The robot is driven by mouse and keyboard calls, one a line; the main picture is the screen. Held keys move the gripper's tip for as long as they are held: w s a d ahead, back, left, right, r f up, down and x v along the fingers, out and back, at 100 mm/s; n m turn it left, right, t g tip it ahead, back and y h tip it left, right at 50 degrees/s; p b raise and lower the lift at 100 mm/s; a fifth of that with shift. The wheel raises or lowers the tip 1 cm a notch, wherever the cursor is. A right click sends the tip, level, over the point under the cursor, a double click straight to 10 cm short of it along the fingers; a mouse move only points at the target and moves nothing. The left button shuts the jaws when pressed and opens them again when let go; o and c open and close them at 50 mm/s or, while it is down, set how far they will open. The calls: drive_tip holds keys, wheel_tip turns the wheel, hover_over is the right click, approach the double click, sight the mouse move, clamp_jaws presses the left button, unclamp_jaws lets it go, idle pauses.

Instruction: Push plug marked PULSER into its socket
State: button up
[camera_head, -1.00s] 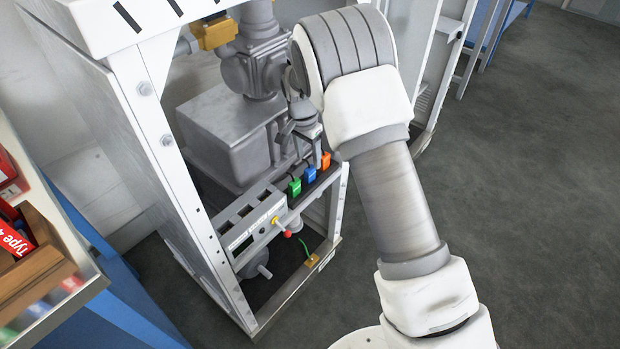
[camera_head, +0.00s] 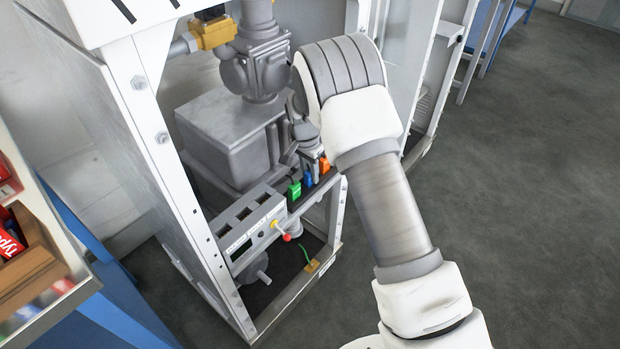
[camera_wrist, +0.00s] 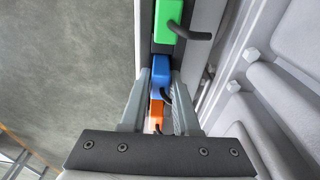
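A green plug (camera_head: 294,191), a blue plug (camera_head: 308,177) and an orange plug (camera_head: 324,164) sit in a row on the dark ledge inside the cabinet. I cannot read a PULSER mark on any of them. The grey unit (camera_head: 249,224) left of the row has several dark openings with small labels, too small to read. In the wrist view my gripper (camera_wrist: 162,76) is open. Its fingers straddle the row at the blue plug (camera_wrist: 161,70), and the orange plug (camera_wrist: 156,112) shows between them. The green plug (camera_wrist: 168,22) is beyond the fingertips. I cannot tell whether the fingers touch anything.
The white cabinet post (camera_head: 165,150) stands at the left of the opening. Grey pipework (camera_head: 262,70) and a grey box (camera_head: 228,130) stand behind the row. A red-tipped lever (camera_head: 287,238) sticks out beside the grey unit. The floor (camera_head: 530,180) to the right is clear.

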clamp_jaws()
drive_tip(key=shift+r, duration=0.1)
drive_tip(key=shift+r, duration=0.2)
wheel_tip(320, 180, up, 3)
drive_tip(key=shift+r+p, duration=0.15)
drive_tip(key=shift+p, duration=0.9)
drive_tip(key=s+d+p, duration=0.3)
drive_tip(key=s+d, duration=0.8)
drive_tip(key=d, duration=0.3)
drive_tip(key=s+d+r+n+p, duration=0.1)
drive_tip(key=r+n+p, duration=0.2)
drive_tip(key=r+p, duration=0.6)
drive_tip(key=s+d+r+n+p, duration=0.1)
drive_tip(key=r+n+p, duration=0.3)
drive_tip(key=r+p, duration=0.6)
wheel_tip(320, 180, up, 7)
drive_tip(key=shift+s+d+r+n+y, duration=0.1)
drive_tip(key=shift+s+d+n+y, duration=0.25)
drive_tip(key=shift+s, duration=0.35)
